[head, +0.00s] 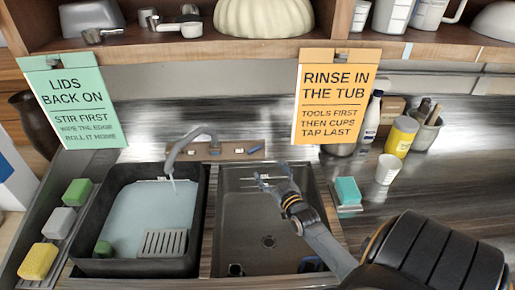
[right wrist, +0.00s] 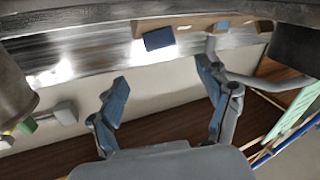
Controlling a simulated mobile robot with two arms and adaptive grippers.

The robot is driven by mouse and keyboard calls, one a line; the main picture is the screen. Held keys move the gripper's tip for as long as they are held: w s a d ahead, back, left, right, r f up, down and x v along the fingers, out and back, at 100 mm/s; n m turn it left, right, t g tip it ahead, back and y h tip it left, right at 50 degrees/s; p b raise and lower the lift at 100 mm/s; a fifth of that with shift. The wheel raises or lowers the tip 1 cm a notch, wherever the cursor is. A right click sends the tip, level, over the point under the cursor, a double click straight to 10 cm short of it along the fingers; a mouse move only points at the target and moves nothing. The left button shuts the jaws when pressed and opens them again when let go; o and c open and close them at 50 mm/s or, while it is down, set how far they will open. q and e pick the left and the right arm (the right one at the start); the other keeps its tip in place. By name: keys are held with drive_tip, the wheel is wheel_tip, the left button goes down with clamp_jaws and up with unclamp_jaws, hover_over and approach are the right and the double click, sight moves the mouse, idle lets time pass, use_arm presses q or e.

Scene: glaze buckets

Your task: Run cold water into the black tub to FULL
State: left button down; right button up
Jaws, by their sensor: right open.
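The black tub (head: 198,215) sits in the left sink basin and holds pale bluish water (head: 140,212). Small white marks show on its back inner wall, too small to read. The grey tap (head: 190,140) arches over the tub, and a thin stream (head: 174,186) falls from it into the water. Blue tap handles (head: 255,149) sit on the wooden block behind the sink; a blue handle also shows in the right wrist view (right wrist: 158,38). My right gripper (head: 271,178) is open and empty over the right basin, in front of the handles. My left gripper is out of view.
A grey slotted piece (head: 164,243) and a green piece (head: 103,249) are in the tub. Sponges (head: 60,222) line the left edge. Signs hang from the shelf.

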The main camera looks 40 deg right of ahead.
sight(256, 150)
drive_tip(key=b+x, duration=0.2)
drive_tip(key=x, duration=0.1)
drive_tip(key=b+x, duration=0.1)
drive_tip(key=x, duration=0.2)
drive_tip(key=b+x, duration=0.2)
drive_tip(key=x, duration=0.1)
drive_tip(key=shift+w+d+f+b, duration=0.15)
drive_tip(key=shift+w+f+b, duration=0.15)
drive_tip(key=shift+w+b, duration=0.05)
drive_tip(key=shift+w+d+r, duration=0.15)
drive_tip(key=shift+w+r, duration=0.05)
drive_tip(key=shift+w, duration=0.3)
